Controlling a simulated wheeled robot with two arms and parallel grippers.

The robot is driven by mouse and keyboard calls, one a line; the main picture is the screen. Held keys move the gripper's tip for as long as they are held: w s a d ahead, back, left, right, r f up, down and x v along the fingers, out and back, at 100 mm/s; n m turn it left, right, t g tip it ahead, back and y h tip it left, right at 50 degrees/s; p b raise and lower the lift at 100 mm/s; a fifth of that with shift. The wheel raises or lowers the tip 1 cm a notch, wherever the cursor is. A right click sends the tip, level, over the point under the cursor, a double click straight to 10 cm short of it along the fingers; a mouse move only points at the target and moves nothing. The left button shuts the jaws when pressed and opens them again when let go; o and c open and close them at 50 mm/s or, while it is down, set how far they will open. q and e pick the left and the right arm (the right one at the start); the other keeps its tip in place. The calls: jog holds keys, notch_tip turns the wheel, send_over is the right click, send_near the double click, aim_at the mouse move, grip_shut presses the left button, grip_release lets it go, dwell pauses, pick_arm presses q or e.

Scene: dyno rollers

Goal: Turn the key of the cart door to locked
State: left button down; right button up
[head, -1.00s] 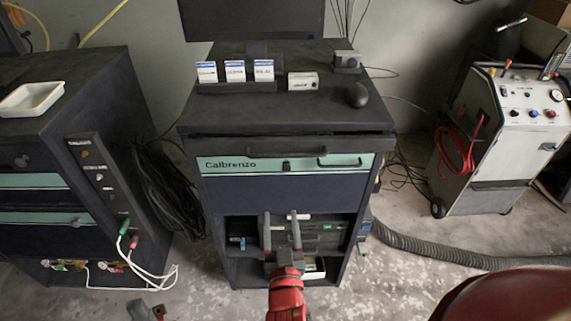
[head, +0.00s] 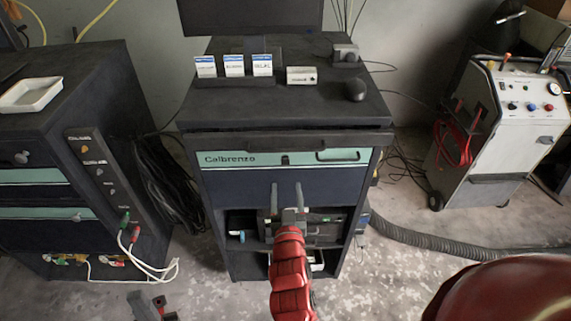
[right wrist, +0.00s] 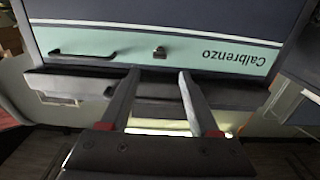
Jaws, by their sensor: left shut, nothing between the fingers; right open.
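The cart (head: 290,120) stands in the middle of the head view, with a teal strip marked "Calbrenzo" along its dark door (head: 235,187). A small dark key and lock (head: 286,160) sits on the strip, left of a bar handle (head: 338,156). My right gripper (head: 287,187) is open and empty, its fingers pointing up in front of the door just below the key. In the right wrist view, upside down, the key (right wrist: 160,52) lies between the lines of the two fingers, beyond the tips. The key's angle is too small to read. My left gripper (head: 148,304) is shut and empty at the lower left.
A second dark cabinet (head: 60,120) with cables stands at left. A white wheeled machine (head: 500,130) stands at right, with a grey hose (head: 440,256) on the floor. The cart top carries small boxes (head: 235,66) and a dark mouse (head: 356,90).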

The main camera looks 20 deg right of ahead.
aim_at(285, 166)
jog(key=p+x, duration=0.2)
jog(key=x, duration=0.7)
grip_shut()
